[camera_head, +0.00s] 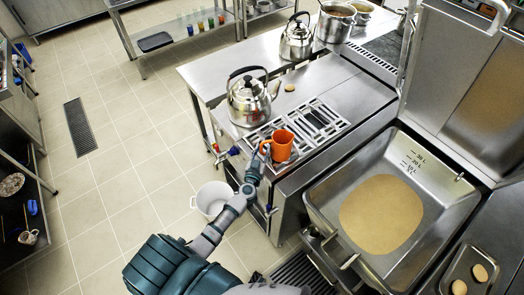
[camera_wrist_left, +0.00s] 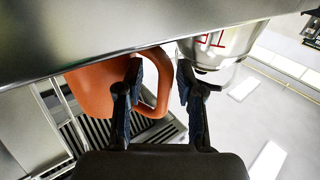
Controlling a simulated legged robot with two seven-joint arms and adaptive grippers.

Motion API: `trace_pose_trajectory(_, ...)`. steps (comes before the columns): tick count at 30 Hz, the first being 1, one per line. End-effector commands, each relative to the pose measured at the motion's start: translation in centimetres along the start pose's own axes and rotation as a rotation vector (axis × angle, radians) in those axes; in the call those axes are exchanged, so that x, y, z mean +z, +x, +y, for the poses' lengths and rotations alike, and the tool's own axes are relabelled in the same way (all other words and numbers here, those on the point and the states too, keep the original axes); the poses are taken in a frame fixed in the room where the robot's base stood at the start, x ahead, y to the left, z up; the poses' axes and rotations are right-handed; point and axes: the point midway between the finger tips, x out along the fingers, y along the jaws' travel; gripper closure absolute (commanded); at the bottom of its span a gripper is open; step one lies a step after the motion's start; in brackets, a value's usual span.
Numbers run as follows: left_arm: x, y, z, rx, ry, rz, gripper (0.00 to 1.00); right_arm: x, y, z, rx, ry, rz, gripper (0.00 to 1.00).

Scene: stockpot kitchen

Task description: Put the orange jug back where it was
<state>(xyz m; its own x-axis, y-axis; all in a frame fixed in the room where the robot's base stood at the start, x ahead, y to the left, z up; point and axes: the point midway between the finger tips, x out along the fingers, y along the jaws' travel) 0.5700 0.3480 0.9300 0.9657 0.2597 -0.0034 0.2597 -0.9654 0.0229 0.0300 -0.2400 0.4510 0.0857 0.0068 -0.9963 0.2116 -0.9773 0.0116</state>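The fingers are apart, with a gap between the handle and the outer finger. My right gripper is not in view.
A steel kettle (camera_head: 250,100) stands just behind the jug on the stove, near the grate (camera_head: 318,122). A second kettle (camera_head: 297,40) stands farther back. A large steel basin (camera_head: 432,235) is at the right. A white pot (camera_head: 208,190) is on the floor.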

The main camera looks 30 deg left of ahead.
Motion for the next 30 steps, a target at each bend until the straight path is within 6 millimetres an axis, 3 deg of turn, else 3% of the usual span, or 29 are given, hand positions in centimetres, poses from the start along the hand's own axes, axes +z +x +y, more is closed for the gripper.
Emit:
trace_pose_trajectory(10, 0.0, -0.9, -0.2, 0.0, 0.0, -0.001, 0.62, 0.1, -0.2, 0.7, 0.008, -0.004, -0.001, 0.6)
trace_pose_trajectory(22, 0.0, -9.2, -0.1, -0.001, 0.0, -0.001, 0.62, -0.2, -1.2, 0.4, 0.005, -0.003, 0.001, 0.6)
trace_pose_trajectory(30, 0.0, -11.9, -0.1, -0.001, -0.002, 0.001, 0.62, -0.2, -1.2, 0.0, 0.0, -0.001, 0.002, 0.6)
